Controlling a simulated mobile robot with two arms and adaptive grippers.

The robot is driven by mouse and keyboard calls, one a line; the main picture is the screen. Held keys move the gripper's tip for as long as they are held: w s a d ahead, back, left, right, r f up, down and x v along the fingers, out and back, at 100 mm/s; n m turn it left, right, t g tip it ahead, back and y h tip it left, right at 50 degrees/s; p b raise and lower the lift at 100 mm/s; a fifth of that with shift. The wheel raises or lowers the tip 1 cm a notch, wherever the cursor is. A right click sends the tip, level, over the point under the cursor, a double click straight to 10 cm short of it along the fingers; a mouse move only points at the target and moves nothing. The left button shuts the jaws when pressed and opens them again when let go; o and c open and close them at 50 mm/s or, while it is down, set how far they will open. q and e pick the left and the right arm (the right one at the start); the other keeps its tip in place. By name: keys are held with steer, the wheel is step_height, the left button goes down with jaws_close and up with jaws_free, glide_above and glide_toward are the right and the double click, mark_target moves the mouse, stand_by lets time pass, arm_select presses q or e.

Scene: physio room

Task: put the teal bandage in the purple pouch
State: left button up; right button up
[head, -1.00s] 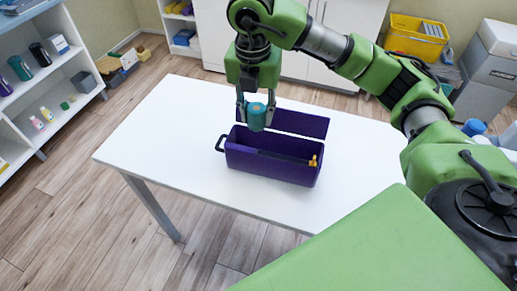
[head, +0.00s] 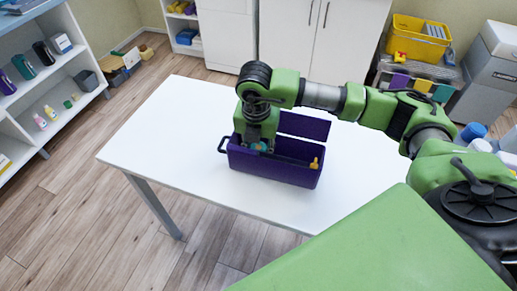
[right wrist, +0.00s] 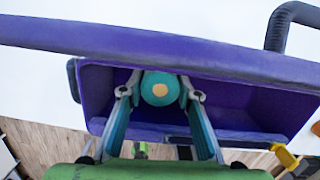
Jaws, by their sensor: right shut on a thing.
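The purple pouch (head: 272,170) is an open box-like case on the white table, with its lid raised at the back and a dark handle on its left end. It also shows in the right wrist view (right wrist: 96,88). My right gripper (head: 258,147) points down into the left part of the pouch. In the right wrist view its two fingers are closed around the teal bandage (right wrist: 160,88), a roll with a pale orange centre. In the head view only a small part of the bandage (head: 259,146) shows; the gripper and pouch wall hide the rest. My left gripper is not in view.
The pouch stands on the white table (head: 165,130), which is otherwise clear. Shelves (head: 50,80) stand at the left, a yellow bin (head: 420,38) at the back right.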

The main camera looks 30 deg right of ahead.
steer(key=shift+f, duration=0.15)
steer(key=o, duration=1.1)
step_height(320, 180, up, 12)
steer(key=s+a+b, duration=0.1)
